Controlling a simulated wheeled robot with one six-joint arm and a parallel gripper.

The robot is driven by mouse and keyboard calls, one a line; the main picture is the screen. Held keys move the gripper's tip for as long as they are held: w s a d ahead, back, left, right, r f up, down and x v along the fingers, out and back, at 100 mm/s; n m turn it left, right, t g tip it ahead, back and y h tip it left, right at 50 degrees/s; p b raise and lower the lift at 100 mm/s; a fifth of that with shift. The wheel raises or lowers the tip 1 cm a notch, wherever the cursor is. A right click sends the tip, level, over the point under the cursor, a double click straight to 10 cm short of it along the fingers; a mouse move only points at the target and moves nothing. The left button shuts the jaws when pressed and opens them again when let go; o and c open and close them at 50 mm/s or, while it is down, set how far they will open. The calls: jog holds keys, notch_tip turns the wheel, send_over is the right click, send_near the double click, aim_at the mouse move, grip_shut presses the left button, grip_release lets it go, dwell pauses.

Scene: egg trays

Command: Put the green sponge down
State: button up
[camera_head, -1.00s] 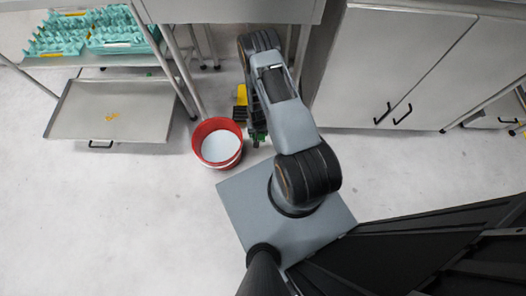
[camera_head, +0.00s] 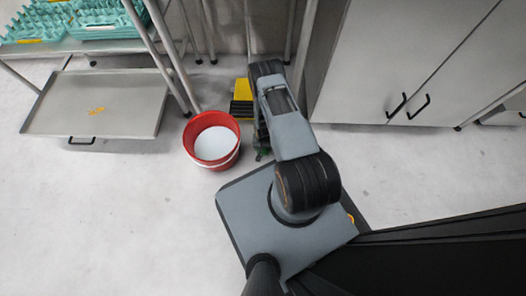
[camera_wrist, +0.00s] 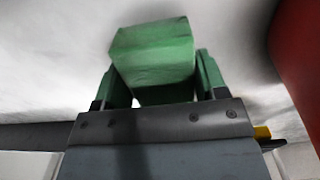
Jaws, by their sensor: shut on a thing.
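The green sponge (camera_wrist: 155,58) is a block held between the two green fingers of my gripper (camera_wrist: 160,75) in the wrist view. The fingers are shut on its sides. Pale floor shows behind it, and I cannot tell how high it is held. In the head view my arm hides most of the gripper. Only a small green part shows low beside the arm, right of the red bucket, and I cannot tell whether it is finger or sponge.
A red bucket (camera_head: 231,128) with a pale inside stands on the floor just left of my arm. A yellow and black object (camera_head: 242,91) is behind it. Floor at left front is clear.

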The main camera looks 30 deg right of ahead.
aim_at(263, 150)
jog(key=shift+f+b, duration=1.05)
jog(key=shift+f, duration=0.85)
jog(key=shift+f, duration=0.15)
jog(key=o, duration=0.9)
jog(key=shift+c, duration=0.2)
